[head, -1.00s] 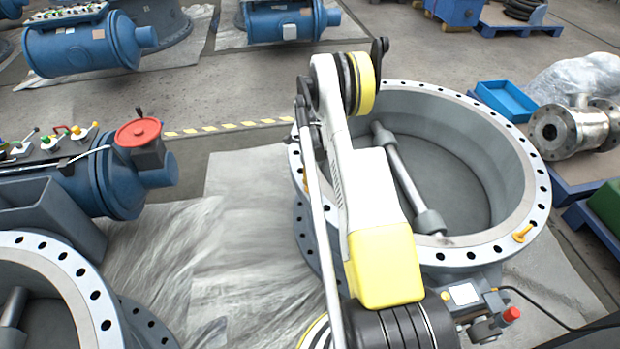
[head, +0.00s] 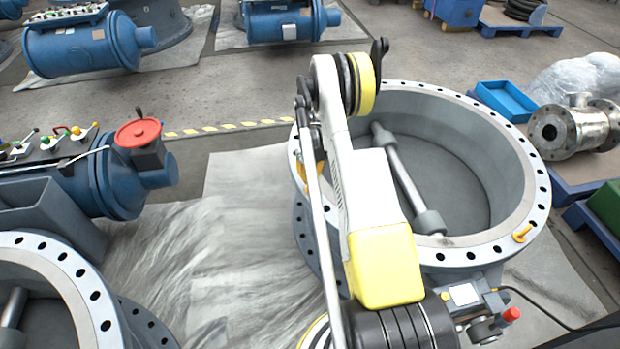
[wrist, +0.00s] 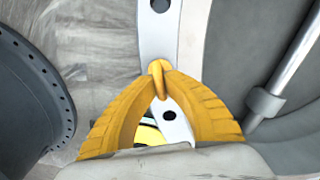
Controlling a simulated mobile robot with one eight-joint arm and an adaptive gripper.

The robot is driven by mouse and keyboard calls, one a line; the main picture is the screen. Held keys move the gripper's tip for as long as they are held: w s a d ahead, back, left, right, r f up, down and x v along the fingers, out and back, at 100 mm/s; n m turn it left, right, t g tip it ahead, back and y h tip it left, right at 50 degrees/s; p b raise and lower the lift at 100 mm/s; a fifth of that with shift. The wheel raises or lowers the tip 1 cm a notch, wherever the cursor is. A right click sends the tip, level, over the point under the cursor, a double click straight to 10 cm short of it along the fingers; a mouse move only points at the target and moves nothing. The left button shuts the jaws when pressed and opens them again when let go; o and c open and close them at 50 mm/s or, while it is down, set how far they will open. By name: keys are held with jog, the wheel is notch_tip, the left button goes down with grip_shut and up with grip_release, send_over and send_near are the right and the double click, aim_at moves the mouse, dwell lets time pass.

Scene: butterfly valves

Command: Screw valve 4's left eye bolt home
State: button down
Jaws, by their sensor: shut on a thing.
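The large grey valve (head: 478,243) with a pale, holed flange ring stands at the right in the head view. Its flange also shows in the wrist view (wrist: 190,40). My gripper (wrist: 159,72), with yellow ribbed fingers, is shut on the yellow eye bolt (wrist: 158,66) at the flange's left side. The fingertips meet at the bolt, which looks upright. In the head view my arm hides this bolt; part of a yellow finger shows beside the arm.
A second yellow eye bolt (head: 522,233) sits on the flange's right side. A grey shaft (head: 402,175) crosses the bore. Another open valve (head: 70,262) stands at lower left. A blue actuator with a red handwheel (head: 138,132) is at the left. Sheeting covers the floor between.

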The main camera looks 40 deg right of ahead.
aim_at(310, 176)
jog(key=shift+m, duration=0.5)
jog(key=c, duration=1.5)
grip_release()
jog(key=shift+o, duration=0.2)
notch_tip(310, 176, up, 12)
